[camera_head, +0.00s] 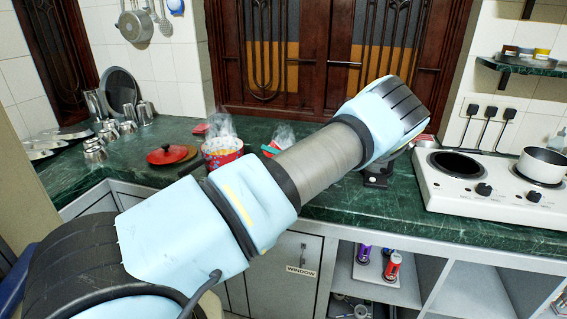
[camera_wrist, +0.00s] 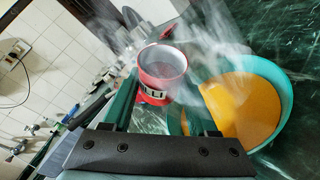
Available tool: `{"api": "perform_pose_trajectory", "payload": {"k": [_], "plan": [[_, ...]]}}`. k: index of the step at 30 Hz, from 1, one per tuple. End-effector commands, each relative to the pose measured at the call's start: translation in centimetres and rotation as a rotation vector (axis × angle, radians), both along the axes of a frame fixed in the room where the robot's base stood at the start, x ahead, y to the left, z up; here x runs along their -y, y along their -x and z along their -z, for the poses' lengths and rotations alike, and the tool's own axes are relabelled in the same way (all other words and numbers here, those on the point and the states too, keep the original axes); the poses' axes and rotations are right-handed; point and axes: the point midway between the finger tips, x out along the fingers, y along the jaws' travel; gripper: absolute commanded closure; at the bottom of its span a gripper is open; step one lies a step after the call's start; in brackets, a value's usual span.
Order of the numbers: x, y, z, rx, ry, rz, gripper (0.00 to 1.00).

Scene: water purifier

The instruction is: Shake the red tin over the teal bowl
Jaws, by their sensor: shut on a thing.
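The red tin (camera_wrist: 152,96), with a pale, dark-marked label band and an open top, is between the fingers of my gripper (camera_wrist: 160,106) in the wrist view. My gripper is shut on it. The teal bowl (camera_wrist: 286,88), holding a yellow-orange filling, is just right of the tin in the wrist view, with white steam around it. The two overlap little there; I cannot tell the tin's height above the bowl. In the head view my arm hides the gripper and most of the bowl; only a small teal edge (camera_head: 269,149) shows.
Metal cups (camera_head: 97,104) stand at the left. A white stove (camera_head: 470,184) with a saucepan (camera_head: 541,164) is at the right.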

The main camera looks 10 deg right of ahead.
Motion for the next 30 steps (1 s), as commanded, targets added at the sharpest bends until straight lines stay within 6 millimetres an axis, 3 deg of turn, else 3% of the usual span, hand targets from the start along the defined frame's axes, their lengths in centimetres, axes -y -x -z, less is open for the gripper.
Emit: {"api": "perform_pose_trajectory", "payload": {"k": [30], "plan": [[0.01,0.0,-0.22,-0.005,-0.062,0.0,0.94]]}}
